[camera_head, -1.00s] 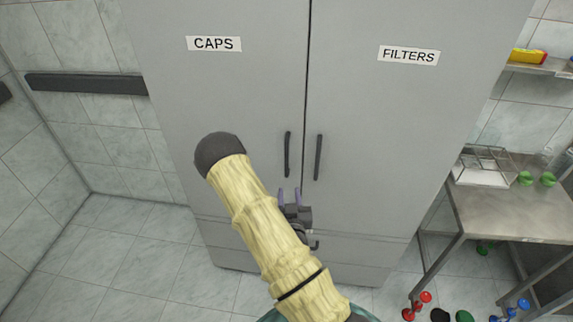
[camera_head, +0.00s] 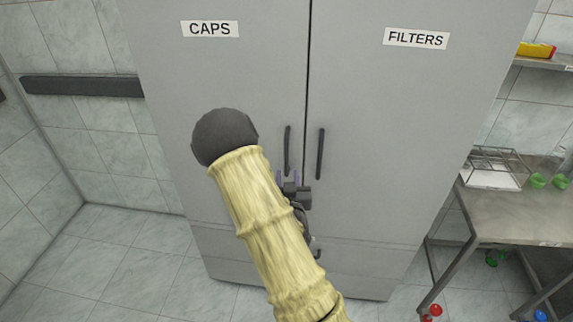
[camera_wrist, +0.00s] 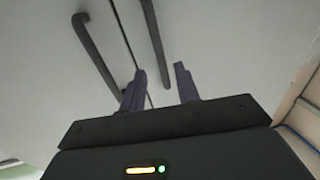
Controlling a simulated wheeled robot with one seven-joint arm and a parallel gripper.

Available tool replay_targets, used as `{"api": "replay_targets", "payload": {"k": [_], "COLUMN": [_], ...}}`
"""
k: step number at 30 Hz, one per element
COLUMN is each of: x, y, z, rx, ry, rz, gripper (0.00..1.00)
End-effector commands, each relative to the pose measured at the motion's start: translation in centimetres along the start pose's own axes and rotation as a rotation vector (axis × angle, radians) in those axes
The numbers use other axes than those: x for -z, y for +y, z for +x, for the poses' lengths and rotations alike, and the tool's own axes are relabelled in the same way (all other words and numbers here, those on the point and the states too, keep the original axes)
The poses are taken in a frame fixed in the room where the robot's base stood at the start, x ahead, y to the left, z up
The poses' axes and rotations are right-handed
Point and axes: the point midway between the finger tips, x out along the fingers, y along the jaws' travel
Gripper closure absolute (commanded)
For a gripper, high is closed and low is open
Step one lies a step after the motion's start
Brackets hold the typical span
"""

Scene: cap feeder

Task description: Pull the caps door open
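The caps door (camera_head: 205,75) is the left door of a grey cabinet, labelled CAPS, and it is closed. Its dark vertical handle (camera_head: 287,150) is near the middle seam; in the wrist view the left dark bar (camera_wrist: 97,52) appears to be this handle. My gripper (camera_head: 288,177) is just below and in front of the lower end of that handle, partly behind my arm. In the wrist view, its two purple fingers (camera_wrist: 160,80) are apart with nothing between them. The left finger is near the seam and the lower end of the left handle; I cannot tell whether it touches.
The filters door (camera_head: 400,110), also closed, has its own handle (camera_head: 320,154) close to the right. A steel table (camera_head: 510,212) with a wire rack (camera_head: 495,165) stands at the right. A dark wall rail (camera_head: 80,86) runs at the left. Floor is clear at the left.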

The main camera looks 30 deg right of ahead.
Motion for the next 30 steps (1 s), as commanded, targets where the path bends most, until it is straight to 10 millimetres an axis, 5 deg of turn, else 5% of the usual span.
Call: {"api": "replay_targets", "payload": {"k": [9, 24, 30], "x": [-0.3, 0.2, 0.1], "y": [0.2, 0.2, 0.2], "z": [0.7, 8.2, 9.4], "rx": [-0.001, 0.000, 0.000], "ry": [0.002, -0.001, -0.002], "rz": [0.000, -0.002, -0.002], "gripper": [0.68, 0.68, 0.68]}}
